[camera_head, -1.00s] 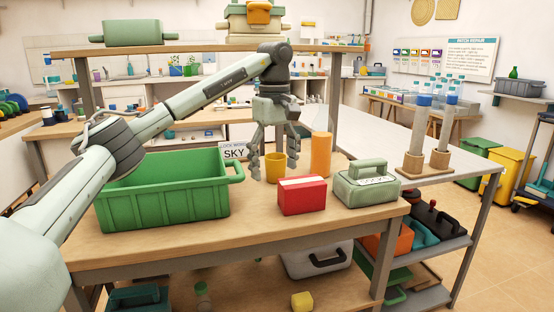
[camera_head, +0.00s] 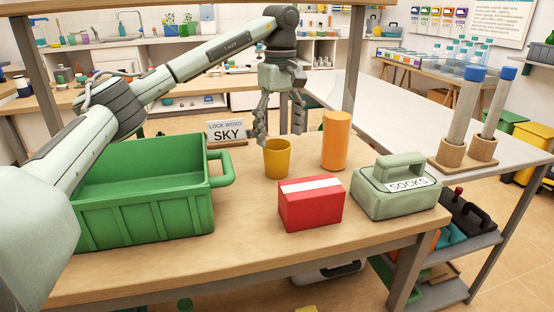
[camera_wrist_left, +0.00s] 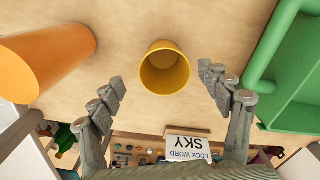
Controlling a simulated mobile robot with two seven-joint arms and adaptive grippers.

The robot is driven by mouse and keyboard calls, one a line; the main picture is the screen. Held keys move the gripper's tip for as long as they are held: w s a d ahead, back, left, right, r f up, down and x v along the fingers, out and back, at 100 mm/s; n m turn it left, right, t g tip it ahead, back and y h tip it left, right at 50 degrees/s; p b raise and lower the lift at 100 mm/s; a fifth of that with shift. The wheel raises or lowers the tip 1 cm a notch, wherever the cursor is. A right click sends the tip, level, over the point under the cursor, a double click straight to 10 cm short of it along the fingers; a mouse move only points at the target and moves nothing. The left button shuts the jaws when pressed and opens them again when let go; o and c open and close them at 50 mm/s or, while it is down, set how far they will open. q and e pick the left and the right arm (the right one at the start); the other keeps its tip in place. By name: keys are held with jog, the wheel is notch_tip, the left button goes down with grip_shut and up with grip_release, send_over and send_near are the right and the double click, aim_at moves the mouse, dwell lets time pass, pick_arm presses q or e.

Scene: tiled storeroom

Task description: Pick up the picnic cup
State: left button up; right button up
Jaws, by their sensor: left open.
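The picnic cup is most likely the yellow cup (camera_head: 277,160), which stands upright on the wooden table between the green crate and the orange cylinder. In the left wrist view the cup (camera_wrist_left: 165,70) shows its open mouth, ahead of and between the spread fingers, and looks empty. My left gripper (camera_head: 281,138) is open, pointing down just above and behind the cup, with nothing held. In the wrist view its two fingers (camera_wrist_left: 161,90) lie on either side, apart from the cup. My right gripper is not in view.
A green crate (camera_head: 150,215) stands left of the cup. An orange cylinder (camera_head: 336,140), a red box (camera_head: 311,207) with a white stripe and a pale green "SOCKS" case (camera_head: 395,190) stand to the right. A "SKY" sign (camera_head: 226,132) is behind.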

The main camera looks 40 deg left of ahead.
aim_at(277, 152)
pick_arm(q)
jog(key=f, duration=0.5)
jog(key=shift+s+a+f, duration=0.2)
jog(key=shift+a, duration=0.1)
jog(key=c, duration=1.1)
jog(key=shift+o, duration=0.2)
